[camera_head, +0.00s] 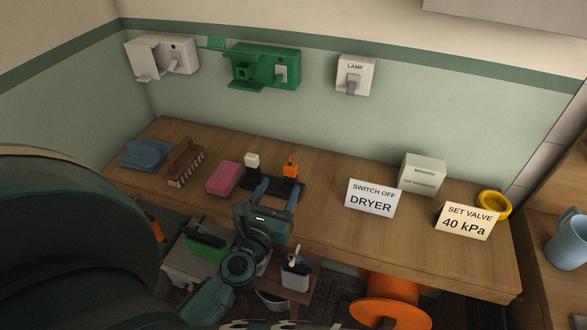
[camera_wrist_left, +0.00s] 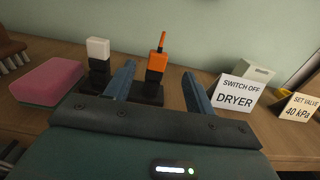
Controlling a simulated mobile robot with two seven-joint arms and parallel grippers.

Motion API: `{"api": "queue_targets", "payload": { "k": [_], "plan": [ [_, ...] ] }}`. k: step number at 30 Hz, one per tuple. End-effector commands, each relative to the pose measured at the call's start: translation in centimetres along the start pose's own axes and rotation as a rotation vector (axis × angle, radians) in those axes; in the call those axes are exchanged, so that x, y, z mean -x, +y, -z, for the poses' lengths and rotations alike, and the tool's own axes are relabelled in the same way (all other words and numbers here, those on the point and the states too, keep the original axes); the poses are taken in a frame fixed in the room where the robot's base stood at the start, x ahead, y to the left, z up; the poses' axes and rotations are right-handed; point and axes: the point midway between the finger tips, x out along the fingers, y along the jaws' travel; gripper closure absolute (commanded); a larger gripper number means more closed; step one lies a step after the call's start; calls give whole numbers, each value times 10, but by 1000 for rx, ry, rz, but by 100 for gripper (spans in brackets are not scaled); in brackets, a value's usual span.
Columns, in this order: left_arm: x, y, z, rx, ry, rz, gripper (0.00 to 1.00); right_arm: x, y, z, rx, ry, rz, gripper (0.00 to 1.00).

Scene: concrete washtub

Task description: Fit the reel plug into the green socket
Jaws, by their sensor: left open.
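An orange plug (camera_head: 290,168) with a dark lower part stands upright in a black holder on the worktop. A white plug (camera_head: 252,161) stands to its left in the same holder. My left gripper (camera_head: 279,194) is open and empty just in front of the holder. In the left wrist view the orange plug (camera_wrist_left: 157,66) shows between the two blue fingers, apart from both. The green socket (camera_head: 262,67) is on the wall above the worktop, with its flaps open. An orange reel (camera_head: 386,301) shows below the worktop's front edge. My right gripper is not in view.
A pink sponge (camera_head: 224,178), a brush (camera_head: 186,164) and blue cloths (camera_head: 148,155) lie left of the holder. Signs (camera_head: 372,198) and a pale box (camera_head: 422,173) stand to the right. A white socket box (camera_head: 163,56) and a lamp switch (camera_head: 355,76) flank the green socket.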

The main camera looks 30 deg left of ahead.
Motion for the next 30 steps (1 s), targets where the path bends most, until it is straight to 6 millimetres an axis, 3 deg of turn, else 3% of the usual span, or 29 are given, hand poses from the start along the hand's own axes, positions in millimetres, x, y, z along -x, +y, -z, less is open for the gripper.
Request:
{"api": "queue_targets", "payload": {
  "k": [3,11,19,30],
  "plan": [
    [-22,0,-3,-2,-1,0,45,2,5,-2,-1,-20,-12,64],
    [-42,0,-1,-5,0,1,45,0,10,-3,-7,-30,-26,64],
    [-81,1,-1,-5,-1,2,45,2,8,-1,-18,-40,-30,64],
    [-89,1,1,-3,1,1,48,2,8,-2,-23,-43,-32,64]
  ]
}}
